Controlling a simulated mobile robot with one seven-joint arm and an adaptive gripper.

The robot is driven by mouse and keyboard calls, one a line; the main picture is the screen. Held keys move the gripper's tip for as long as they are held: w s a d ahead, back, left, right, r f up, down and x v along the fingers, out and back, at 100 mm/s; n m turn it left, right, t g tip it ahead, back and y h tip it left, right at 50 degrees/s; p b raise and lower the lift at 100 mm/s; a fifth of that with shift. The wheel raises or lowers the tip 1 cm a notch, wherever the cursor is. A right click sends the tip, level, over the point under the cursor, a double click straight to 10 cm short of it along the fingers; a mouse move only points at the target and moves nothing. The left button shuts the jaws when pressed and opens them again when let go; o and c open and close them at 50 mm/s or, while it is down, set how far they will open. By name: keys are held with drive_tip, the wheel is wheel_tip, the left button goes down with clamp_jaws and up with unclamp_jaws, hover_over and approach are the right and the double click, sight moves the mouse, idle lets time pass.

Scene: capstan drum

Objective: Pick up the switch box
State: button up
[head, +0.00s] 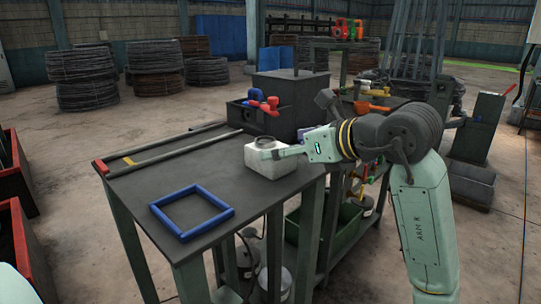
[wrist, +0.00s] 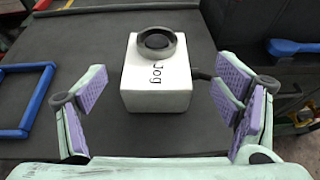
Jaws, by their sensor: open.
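The switch box is a white box (wrist: 156,95) marked "Jog" with a round dark grey ring on top. It stands upright on the dark workbench (wrist: 90,140). In the head view the white box (head: 262,164) sits near the bench's right edge, partly hidden by my gripper (head: 285,152). The box lies between and a little beyond the fingers, with visible gaps on both sides. A dark stub or cable shows at the box's right side.
A blue square frame (head: 191,212) lies on the bench at the front. A long bar (head: 165,148) lies along the back left. A dark box (head: 265,118) with red and blue handles stands behind the switch box. A green bin (head: 335,235) sits below, to the right.

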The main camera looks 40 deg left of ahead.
sight(270, 147)
drive_tip(key=p+x, duration=0.1)
drive_tip(key=x, duration=0.4)
drive_tip(key=shift+s+a+p, duration=0.15)
drive_tip(key=shift+p, duration=0.2)
drive_tip(key=shift+c, duration=0.2)
drive_tip(key=c, duration=1.7)
